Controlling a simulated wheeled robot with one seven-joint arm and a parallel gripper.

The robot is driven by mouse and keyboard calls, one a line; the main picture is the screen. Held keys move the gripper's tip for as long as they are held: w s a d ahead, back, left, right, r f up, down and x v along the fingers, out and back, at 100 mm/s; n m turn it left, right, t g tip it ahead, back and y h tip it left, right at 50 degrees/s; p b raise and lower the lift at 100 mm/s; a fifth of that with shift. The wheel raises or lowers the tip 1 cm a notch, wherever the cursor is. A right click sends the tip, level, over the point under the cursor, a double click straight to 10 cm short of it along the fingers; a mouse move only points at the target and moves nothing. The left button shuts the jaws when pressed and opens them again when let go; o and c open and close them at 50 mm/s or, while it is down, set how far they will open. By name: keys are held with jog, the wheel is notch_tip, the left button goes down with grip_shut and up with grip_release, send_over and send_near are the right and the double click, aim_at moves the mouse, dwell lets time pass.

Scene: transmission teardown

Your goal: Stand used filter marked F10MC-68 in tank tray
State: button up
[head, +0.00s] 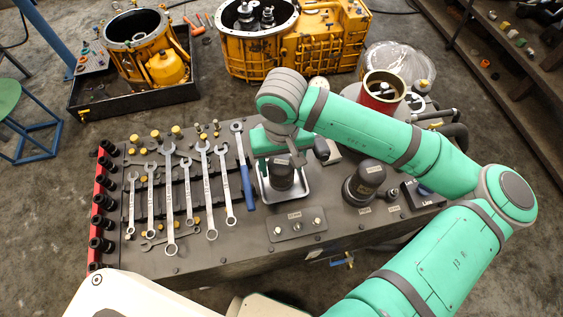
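A dark cylindrical filter (282,178) stands upright inside a small silver tray (304,194) on the workbench. My gripper (283,160) is directly above this filter, at its top. The fingers are mostly hidden by the hand and wrist, so I cannot tell whether they grip it or are apart. A second dark filter (364,186) stands upright on the bench to the right of the tray. Markings on both filters are too small to read.
Several wrenches (190,190) and a blue-handled tool (246,180) lie left of the tray. A plate with knobs (296,225) is in front. A red-rimmed cylinder (382,92) stands behind at right. Yellow transmission housings (325,40) are on the floor beyond.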

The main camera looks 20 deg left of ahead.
jog(key=shift+o, duration=0.6)
notch_tip(320, 180, up, 12)
jog(key=shift+r, duration=0.15)
jog(key=shift+w+d, duration=0.1)
dwell(0.5)
